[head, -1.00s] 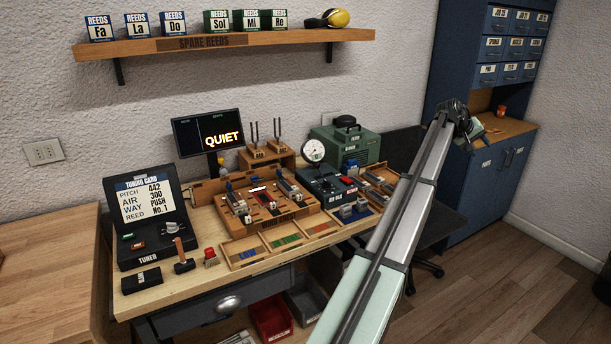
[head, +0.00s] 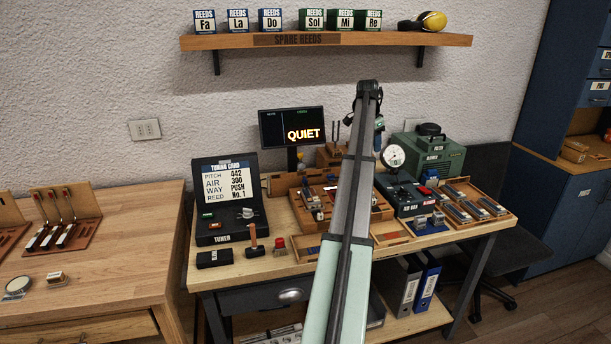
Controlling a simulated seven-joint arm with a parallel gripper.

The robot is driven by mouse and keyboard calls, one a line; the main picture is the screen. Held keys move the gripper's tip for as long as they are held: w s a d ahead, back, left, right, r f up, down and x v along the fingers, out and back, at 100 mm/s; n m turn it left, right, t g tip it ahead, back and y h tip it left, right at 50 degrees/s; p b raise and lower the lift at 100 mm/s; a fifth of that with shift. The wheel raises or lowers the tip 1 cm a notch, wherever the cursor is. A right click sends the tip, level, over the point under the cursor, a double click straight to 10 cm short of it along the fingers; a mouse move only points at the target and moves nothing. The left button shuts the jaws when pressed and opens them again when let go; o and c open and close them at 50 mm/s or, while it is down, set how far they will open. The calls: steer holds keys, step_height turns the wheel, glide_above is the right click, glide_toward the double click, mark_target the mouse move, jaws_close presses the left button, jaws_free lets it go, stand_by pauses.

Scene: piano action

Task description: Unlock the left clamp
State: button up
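The wooden fixture (head: 349,211) stands on the workbench, partly covered by my arm. The left clamp (head: 311,197), a small metal and dark piece, shows on its left side, too small to tell whether it is locked. The middle and right parts of the fixture are mostly hidden behind my arm. My arm rises from the bottom centre to a joint above the bench, left of the green machine. Only dark parts show beyond that joint, and I cannot make out the fingers of my gripper or anything held.
A black tuner case (head: 225,199) stands left of the fixture, with a small hammer (head: 254,243) in front. A screen (head: 291,128) reading QUIET stands behind. The air box (head: 405,193) with a gauge (head: 393,157) and the green machine (head: 434,157) are at the right.

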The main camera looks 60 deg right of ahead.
steer(key=w+a+m+t+y, duration=0.1)
steer(key=w+a, duration=0.5)
steer(key=w, duration=0.5)
steer(key=w+a+m+y, duration=0.2)
steer(key=w+a, duration=0.5)
steer(key=w, duration=0.3)
glide_toward(306, 188)
steer(key=d+f, duration=0.1)
steer(key=f, duration=0.1)
steer(key=w+d+f, duration=0.1)
steer(key=f, duration=0.1)
steer(key=w+d+f, duration=0.1)
steer(key=f, duration=0.1)
steer(key=shift+w+f, duration=0.15)
steer(key=shift+w, duration=0.05)
steer(key=c, duration=0.8)
